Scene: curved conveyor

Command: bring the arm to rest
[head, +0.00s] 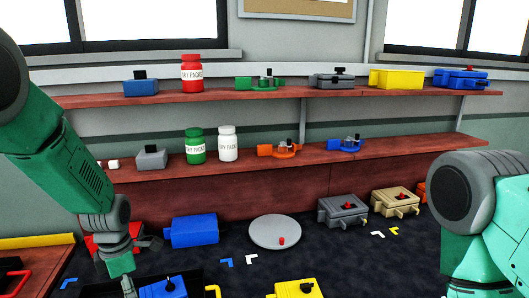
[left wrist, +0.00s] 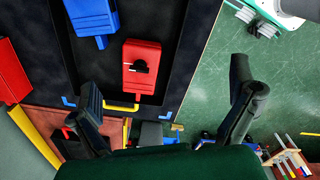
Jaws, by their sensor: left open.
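My left arm reaches down at the left of the head view, and its gripper (head: 128,286) is partly cut off by the bottom edge. In the left wrist view my left gripper (left wrist: 166,78) has its two dark fingers spread wide apart, with nothing between them. Beyond the fingers are a red box with a black knob (left wrist: 138,68) and a blue part (left wrist: 93,14) in a dark tray (left wrist: 165,75). My right arm shows only its upper links at the right of the head view; its gripper is outside the frame.
A dark table (head: 345,265) holds a blue block (head: 195,230), a round grey plate (head: 275,232), a grey box (head: 341,211) and a tan box (head: 395,201). Two red-brown shelves (head: 215,96) behind carry bottles and coloured parts. Green floor (left wrist: 205,95) shows beside the tray.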

